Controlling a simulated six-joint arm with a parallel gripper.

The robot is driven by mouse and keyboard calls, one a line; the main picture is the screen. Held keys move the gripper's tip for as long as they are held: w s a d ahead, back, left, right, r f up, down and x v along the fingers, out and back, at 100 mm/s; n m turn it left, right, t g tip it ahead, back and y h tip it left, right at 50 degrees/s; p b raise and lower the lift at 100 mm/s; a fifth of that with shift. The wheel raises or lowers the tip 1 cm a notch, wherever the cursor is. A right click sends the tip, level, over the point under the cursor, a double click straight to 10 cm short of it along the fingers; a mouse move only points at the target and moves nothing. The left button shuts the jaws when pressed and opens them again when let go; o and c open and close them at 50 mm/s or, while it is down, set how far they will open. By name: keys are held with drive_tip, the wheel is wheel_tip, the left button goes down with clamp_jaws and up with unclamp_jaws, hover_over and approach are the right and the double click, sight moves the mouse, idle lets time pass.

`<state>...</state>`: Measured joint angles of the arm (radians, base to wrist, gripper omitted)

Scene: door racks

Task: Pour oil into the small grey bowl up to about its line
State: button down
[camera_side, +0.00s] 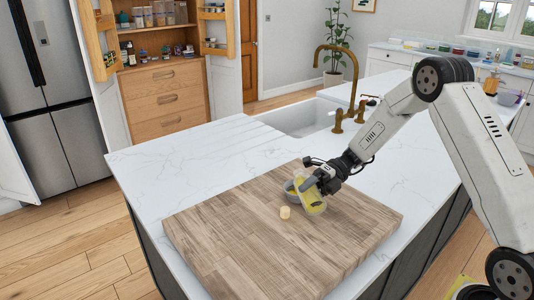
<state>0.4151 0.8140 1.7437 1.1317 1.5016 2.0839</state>
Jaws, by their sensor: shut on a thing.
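My gripper (322,182) is shut on a clear bottle of yellow oil (314,204), which it holds tilted over the wooden board. The small grey bowl (290,188) is on the board, just left of and partly behind the bottle and my gripper. Its inside and line are mostly hidden, so I cannot tell the oil level or whether oil is flowing. A small pale cylindrical piece, like a stopper (285,212), stands on the board left of the bottle.
The wide wooden board (240,240) lies on a white marble island (180,160). Its left and front parts are clear. A sink (300,118) with a brass tap (345,90) is behind it. An open pantry cupboard (160,90) stands at the back left.

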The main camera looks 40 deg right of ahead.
drive_tip(key=shift+r+m, duration=0.25)
drive_tip(key=shift+m, duration=0.05)
idle(1.2)
drive_tip(key=shift+f, duration=0.25)
drive_tip(key=shift+w+n+t+h, duration=0.15)
drive_tip(key=shift+n+t+h, duration=0.2)
drive_tip(key=shift+n, duration=0.35)
drive_tip(key=shift+w+d+r+n+t+h, duration=0.2)
drive_tip(key=shift+r+n+t+h, duration=0.2)
drive_tip(key=shift+n, duration=0.4)
drive_tip(key=shift+w, duration=0.1)
